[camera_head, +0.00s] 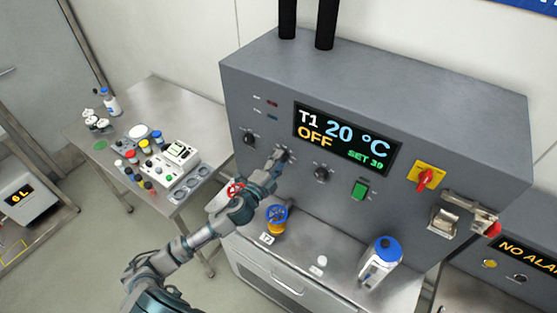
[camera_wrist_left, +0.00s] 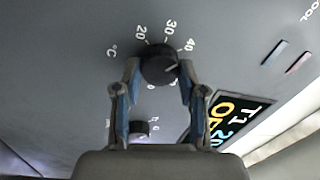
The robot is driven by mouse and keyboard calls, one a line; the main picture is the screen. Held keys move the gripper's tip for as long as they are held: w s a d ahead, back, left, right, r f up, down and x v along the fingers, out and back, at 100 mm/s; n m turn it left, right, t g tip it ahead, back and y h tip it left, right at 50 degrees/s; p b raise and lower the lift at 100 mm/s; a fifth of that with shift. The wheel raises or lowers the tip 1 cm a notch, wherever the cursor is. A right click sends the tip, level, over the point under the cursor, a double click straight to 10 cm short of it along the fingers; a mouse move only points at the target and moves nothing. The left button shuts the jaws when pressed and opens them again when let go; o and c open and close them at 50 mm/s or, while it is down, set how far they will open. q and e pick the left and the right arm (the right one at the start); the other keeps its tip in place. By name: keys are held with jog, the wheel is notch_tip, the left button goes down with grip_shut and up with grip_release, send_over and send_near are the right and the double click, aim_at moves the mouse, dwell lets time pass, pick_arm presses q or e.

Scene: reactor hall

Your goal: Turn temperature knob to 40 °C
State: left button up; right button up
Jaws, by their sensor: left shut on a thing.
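The temperature knob (camera_wrist_left: 158,66) is a black round dial on the grey panel, marked in °C with 20, 30 and 40 around it. Its white pointer line lies on the side toward the 40. My left gripper (camera_wrist_left: 157,80) has its two fingers shut on either side of the knob. In the head view my left gripper (camera_head: 279,157) is at the middle knob of the panel and hides most of it. The display (camera_head: 346,138) reads T1, 20 °C, OFF and SET 39. My right gripper is not in view.
Black knobs sit left (camera_head: 250,138) and right (camera_head: 321,173) of the gripped one. A green switch (camera_head: 359,190) and a red rotary switch (camera_head: 426,176) are further right. A yellow-blue container (camera_head: 276,220) and a blue-capped bottle (camera_head: 380,262) stand below the panel.

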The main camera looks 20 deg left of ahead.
pick_arm(q)
jog(key=shift+m, duration=0.3)
jog(key=o, duration=1.2)
jog(key=shift+w+f, duration=0.1)
jog(key=shift+c, duration=0.2)
jog(key=shift+w, duration=0.1)
jog(key=s+a+f, duration=0.1)
jog(key=s, duration=1)
jog(key=shift+s+a, duration=0.4)
